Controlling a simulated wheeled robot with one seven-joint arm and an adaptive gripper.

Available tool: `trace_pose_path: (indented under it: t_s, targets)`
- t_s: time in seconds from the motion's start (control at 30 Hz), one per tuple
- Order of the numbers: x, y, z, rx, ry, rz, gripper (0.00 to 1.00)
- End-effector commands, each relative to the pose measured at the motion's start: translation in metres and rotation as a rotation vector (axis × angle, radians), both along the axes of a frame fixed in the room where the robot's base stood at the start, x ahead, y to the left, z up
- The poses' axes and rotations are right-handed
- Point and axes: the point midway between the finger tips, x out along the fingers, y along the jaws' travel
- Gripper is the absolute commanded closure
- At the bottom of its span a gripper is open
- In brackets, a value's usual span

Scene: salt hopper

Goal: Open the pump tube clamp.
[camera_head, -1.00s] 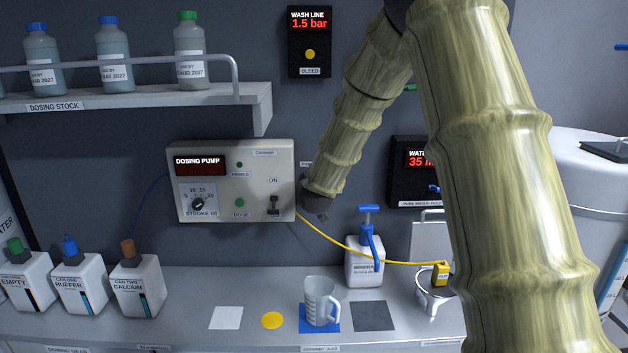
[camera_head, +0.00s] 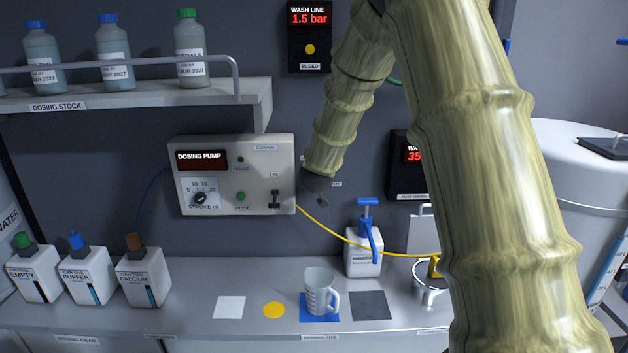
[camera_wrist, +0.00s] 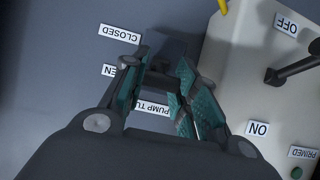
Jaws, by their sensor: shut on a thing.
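The pump tube clamp is mostly hidden behind my gripper (camera_wrist: 165,65). A dark grey piece, seemingly its lever (camera_wrist: 172,44), shows between the fingertips in the wrist view. The teal-padded fingers are shut on it. A CLOSED label (camera_wrist: 119,33) is on the wall beside the left finger. A partly covered label ending in EN (camera_wrist: 108,71) sits below it, and a partly covered PUMP TU label (camera_wrist: 153,107) shows between the fingers. In the head view my gripper (camera_head: 322,198) is against the wall, just right of the dosing pump (camera_head: 232,174). The lever's exact setting cannot be told.
The pump's ON/OFF switch (camera_wrist: 290,70) is close to the right of my fingers. A yellow tube (camera_head: 345,238) runs from the pump to the right. A measuring jug (camera_head: 318,291) on a blue square and a blue-topped pump bottle (camera_head: 362,256) stand on the bench below.

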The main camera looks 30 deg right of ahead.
Motion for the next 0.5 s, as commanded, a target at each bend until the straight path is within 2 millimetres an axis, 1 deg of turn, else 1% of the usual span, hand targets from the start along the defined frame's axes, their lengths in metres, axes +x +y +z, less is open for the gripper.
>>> trace_pose_path:
  t_s: [0.03,0.1,0.13,0.5]
  targets:
    - [0.0014,-0.0011,0.0036,-0.003,-0.006,-0.001,0.66]
    - [0.0013,-0.0009,0.0033,-0.003,-0.005,-0.001,0.53]
    - [0.0011,-0.0008,0.0030,-0.003,-0.005,-0.001,0.48]
    - [-0.0012,0.0009,0.0025,-0.002,-0.003,0.000,0.48]
